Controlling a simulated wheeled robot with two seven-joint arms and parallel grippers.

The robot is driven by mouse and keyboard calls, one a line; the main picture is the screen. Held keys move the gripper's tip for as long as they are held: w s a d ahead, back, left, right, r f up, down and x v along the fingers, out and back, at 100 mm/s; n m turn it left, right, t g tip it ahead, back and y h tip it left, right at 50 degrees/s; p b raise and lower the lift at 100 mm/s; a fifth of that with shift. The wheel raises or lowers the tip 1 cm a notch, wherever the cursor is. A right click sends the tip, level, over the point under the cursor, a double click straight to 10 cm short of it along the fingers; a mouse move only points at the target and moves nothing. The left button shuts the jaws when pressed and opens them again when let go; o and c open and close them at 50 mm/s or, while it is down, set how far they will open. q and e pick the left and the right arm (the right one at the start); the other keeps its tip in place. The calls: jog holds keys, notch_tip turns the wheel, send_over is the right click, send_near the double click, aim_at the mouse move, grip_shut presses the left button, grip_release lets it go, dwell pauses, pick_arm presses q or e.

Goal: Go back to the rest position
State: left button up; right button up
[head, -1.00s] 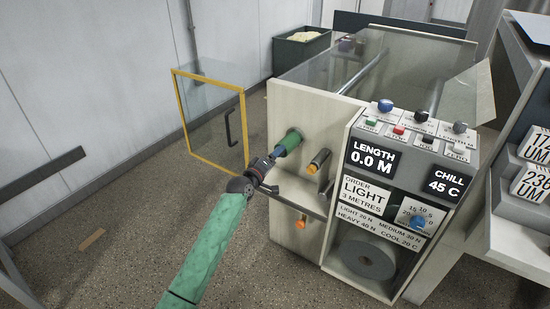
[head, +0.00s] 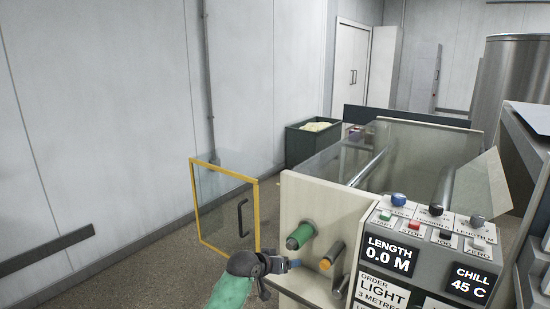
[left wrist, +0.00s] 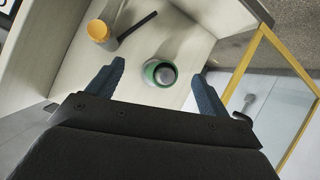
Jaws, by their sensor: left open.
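My left gripper (head: 292,263) is open and empty, in front of the pale side panel (head: 318,207) of the coating machine. It is below and apart from the green roller end (head: 300,236) on that panel. In the left wrist view the two dark fingers (left wrist: 158,70) stand wide apart, with the green-ringed roller end (left wrist: 151,73) seen beyond and between them. A dark rod with an orange end (head: 326,263) sticks out to the right; the left wrist view shows its orange end (left wrist: 98,30) too. My right gripper is not in view.
A yellow-framed glass door (head: 256,215) with a dark handle stands open left of the machine. A dark green bin (head: 300,147) is behind. Floor is clear between door and wall.

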pick_arm(q)
jog(key=s+a+f+g+y+p, duration=0.1)
jog(key=s+a+y, duration=0.1)
jog(key=s+a, duration=0.5)
jog(key=s+a+f+g+y+p, duration=0.1)
jog(key=s+a+f+y, duration=0.1)
jog(key=s, duration=1)
jog(key=s+a+f+g+y+p, duration=0.1)
jog(key=s+a, duration=0.4)
jog(key=s, duration=0.4)
jog(key=s+f+g, duration=0.1)
jog(key=s+f, duration=0.2)
jog(key=s, duration=0.4)
jog(key=s+a+f+n+g+p, duration=0.1)
jog(key=s+f, duration=0.3)
jog(key=s, duration=0.4)
jog(key=s+a+f+g+p, duration=0.1)
jog(key=s+f+g, duration=0.1)
jog(key=s, duration=0.6)
jog(key=shift+f+y, duration=0.4)
jog(key=shift+f, duration=0.25)
jog(key=shift+n+p, duration=0.3)
